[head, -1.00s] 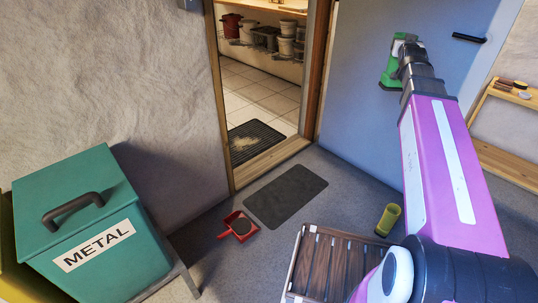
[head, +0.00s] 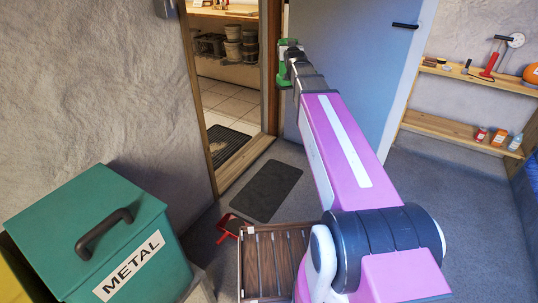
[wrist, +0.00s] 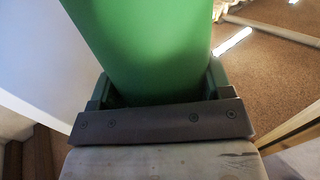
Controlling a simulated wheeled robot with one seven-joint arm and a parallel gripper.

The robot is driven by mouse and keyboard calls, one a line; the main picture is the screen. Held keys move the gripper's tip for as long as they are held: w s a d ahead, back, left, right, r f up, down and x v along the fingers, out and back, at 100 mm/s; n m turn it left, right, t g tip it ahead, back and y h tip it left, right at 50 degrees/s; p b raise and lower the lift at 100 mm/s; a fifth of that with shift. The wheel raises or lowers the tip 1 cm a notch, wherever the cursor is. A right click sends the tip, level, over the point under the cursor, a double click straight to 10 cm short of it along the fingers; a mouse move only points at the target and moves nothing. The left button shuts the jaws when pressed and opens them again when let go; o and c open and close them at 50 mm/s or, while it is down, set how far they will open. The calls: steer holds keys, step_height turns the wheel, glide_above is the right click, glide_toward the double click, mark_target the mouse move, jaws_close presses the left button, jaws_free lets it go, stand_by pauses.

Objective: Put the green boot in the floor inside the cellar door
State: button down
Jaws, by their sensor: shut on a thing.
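My gripper (head: 285,64) is raised in front of the blue door leaf, close to the right side of the open doorway. In the wrist view my gripper (wrist: 160,88) is shut on the green boot (wrist: 145,40), whose smooth green side fills the space between the fingers. The rest of the boot is out of that view, and in the head view it is too small to tell from the green fingers. The cellar door (head: 345,65) stands open to the right. The tiled floor inside (head: 228,104) shows through the doorway, with a dark mat (head: 226,147) just past the sill.
A grey mat (head: 267,191) lies before the sill, with a red dustpan (head: 230,226) near it. A slatted wooden piece (head: 270,262) is below my arm. A teal METAL bin (head: 85,235) stands left. Wall shelves (head: 450,130) are at right.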

steer(key=w+a+f, duration=0.1)
steer(key=w+f, duration=0.5)
steer(key=f, duration=0.4)
steer(key=w+f+n+y, duration=0.1)
steer(key=w+f, duration=0.4)
steer(key=f, duration=0.6)
steer(key=w+a+f, duration=0.1)
steer(key=w+f, duration=0.5)
steer(key=f, duration=0.4)
steer(key=w+a+f+n+y, duration=0.1)
steer(key=a+f+y, duration=0.2)
steer(key=f, duration=4.3)
steer(key=shift+f+n+g, duration=0.3)
steer(key=shift+f+n, duration=0.1)
steer(key=shift+f, duration=0.45)
jaws_free()
steer(key=shift+f, duration=0.1)
